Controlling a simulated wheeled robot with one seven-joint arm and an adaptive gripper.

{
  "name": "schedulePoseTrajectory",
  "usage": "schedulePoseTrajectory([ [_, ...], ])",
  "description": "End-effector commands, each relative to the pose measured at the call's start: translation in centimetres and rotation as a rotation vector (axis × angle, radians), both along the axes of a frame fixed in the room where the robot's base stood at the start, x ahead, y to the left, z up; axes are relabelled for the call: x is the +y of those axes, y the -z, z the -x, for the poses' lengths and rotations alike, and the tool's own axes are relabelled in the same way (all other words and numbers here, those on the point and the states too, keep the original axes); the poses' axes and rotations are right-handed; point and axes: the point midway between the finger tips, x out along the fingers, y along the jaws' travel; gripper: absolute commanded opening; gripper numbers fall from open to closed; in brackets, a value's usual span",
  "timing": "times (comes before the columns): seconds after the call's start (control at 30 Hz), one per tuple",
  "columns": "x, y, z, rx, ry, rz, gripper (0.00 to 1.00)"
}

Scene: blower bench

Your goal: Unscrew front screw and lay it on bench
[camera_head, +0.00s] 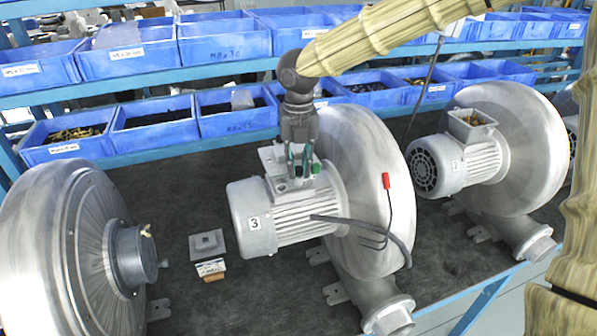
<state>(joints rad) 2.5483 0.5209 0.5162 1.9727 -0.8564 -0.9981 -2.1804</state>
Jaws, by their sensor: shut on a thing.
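The blower marked 3 (248,232) stands in the middle of the bench (250,300), its finned motor facing left. A grey terminal box (284,184) sits on top of the motor. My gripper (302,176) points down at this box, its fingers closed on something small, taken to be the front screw. The fingers hide the screw, so I cannot tell whether it is still in its hole. A square grey plate (207,245) lies on the bench left of the motor.
A small card (210,267) and a brown piece lie by the plate. Blower 2 (455,165) stands right, its box open with wires; another blower (75,250) stands left. A cable with a red end (386,181) hangs by blower 3. Blue bins (155,125) line the back.

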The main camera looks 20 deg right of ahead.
Motion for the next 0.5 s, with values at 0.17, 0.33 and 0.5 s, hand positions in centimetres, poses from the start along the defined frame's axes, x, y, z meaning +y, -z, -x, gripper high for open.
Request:
schedulePoseTrajectory([
  [0.17,-0.05,0.1,0.04,0.002,-0.174,0.0,0.0],
  [0.33,-0.01,0.09,0.05,0.002,-0.341,-0.001,0.0],
  [0.5,-0.07,0.08,0.04,0.002,-0.507,0.0,0.0],
])
